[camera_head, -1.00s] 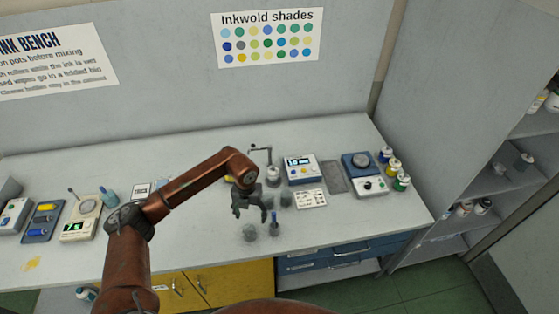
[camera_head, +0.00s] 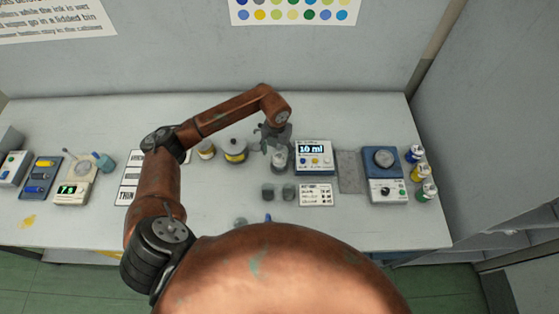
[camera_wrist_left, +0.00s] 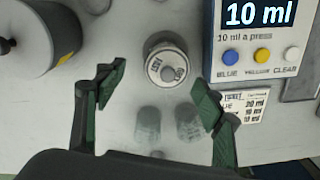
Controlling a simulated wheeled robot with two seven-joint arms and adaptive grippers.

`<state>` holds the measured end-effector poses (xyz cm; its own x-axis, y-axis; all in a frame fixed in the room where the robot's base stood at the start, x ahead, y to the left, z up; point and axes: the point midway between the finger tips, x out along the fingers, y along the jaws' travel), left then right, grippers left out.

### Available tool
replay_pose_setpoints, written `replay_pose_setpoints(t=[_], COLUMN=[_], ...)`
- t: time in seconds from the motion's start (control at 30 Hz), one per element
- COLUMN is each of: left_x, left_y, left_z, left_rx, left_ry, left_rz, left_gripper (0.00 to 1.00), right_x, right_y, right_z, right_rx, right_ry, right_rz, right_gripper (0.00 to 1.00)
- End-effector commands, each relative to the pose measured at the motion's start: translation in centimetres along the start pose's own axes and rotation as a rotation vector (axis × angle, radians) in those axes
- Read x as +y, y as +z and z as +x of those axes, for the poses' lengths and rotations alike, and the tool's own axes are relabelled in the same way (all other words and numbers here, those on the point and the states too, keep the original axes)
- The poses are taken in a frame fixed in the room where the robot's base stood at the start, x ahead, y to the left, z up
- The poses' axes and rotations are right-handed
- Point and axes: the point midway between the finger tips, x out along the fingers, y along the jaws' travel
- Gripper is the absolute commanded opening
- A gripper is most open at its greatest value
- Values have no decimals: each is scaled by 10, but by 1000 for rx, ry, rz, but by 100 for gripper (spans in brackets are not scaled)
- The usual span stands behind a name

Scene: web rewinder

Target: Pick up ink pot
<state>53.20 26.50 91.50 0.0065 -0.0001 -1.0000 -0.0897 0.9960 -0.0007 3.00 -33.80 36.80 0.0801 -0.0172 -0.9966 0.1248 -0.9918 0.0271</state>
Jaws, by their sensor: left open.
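A small round pot with a pale lid and dark lettering (camera_wrist_left: 167,68) stands upright on the bench, beside the 10 ml dispenser. In the head view this pot (camera_head: 279,160) is partly covered by my gripper. I cannot read its lettering well enough to tell if it is the ink pot. My left gripper (camera_head: 275,147) is open and empty above the bench at this pot. In the wrist view the fingers of the left gripper (camera_wrist_left: 157,92) are spread wide, with the pot beyond and between them, apart from both. My right gripper is not in view.
Two yellow-banded pots (camera_head: 235,151) (camera_head: 206,149) stand to the left. The dispenser (camera_head: 314,157) is close on the right. Several small bottles (camera_head: 421,173) line the right end of the bench (camera_head: 210,205).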

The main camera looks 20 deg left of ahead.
Motion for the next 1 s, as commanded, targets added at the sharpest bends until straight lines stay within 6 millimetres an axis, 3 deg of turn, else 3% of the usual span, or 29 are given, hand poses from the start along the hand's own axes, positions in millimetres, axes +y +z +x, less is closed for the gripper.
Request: replay_pose_setpoints(t=[0.17,0.4,0.63,1.0], left_x=[-5,-6,-6,-5], left_y=[1,2,2,2], left_z=[16,49,53,52], left_rx=[5,2,1,1], left_ry=[-1,-1,0,0], left_rz=[2,0,0,0], left_gripper=[63,63,63,38], right_x=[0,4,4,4], right_y=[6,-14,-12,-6], right_z=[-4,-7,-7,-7], right_rx=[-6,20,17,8], right_ry=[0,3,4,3], right_rz=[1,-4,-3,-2], right_gripper=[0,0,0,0])
